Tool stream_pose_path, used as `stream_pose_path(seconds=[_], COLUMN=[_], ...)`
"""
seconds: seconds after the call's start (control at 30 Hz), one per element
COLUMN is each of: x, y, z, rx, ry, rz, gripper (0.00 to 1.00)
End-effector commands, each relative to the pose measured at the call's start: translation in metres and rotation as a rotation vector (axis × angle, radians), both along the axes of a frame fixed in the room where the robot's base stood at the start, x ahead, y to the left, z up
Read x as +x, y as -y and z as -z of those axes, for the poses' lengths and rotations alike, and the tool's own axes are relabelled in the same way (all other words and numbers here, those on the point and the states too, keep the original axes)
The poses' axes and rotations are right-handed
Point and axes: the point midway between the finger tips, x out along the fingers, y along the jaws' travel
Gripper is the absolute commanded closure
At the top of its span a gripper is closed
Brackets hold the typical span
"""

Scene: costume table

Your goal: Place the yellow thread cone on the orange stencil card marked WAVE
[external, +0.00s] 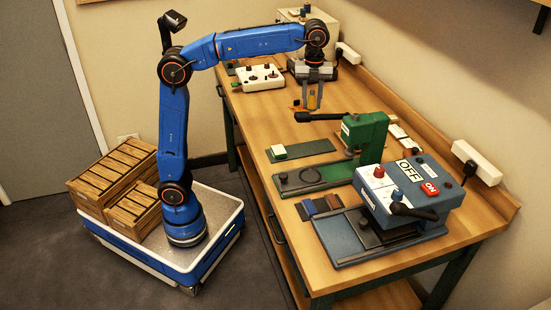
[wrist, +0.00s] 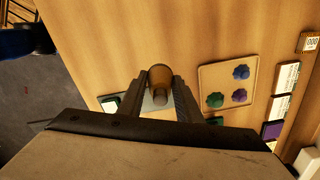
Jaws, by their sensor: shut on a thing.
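My gripper (external: 312,103) is raised over the far half of the workbench and is shut on the yellow thread cone (external: 311,98). In the wrist view the cone (wrist: 160,74) looks amber-brown, clasped between the two fingers, with bare wood beyond it. The cone appears to be above the table, clear of other things. I cannot make out an orange card marked WAVE in either view; the lettering on the small cards is too small to read.
A tan tray (wrist: 204,73) with blue, green and purple pieces lies beside the gripper. Several labelled cards (wrist: 287,77) line the bench edge. A green press (external: 365,130) and a blue-grey switch box (external: 410,190) stand nearer. A white control box (external: 260,77) stands left.

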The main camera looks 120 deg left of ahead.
Motion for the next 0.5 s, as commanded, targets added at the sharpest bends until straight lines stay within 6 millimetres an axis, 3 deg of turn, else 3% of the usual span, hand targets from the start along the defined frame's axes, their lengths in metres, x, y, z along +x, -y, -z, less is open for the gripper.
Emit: stream_pose_path(seconds=[0.03,0.3,0.5], x=[-0.008,-0.054,-0.086], y=[-0.016,-0.085,-0.123], z=[0.000,0.000,0.000], rx=[0.000,0.001,0.001], ry=[0.000,0.002,0.002], rz=[-0.014,-0.056,-0.081], gripper=[0.90,0.90,0.90])
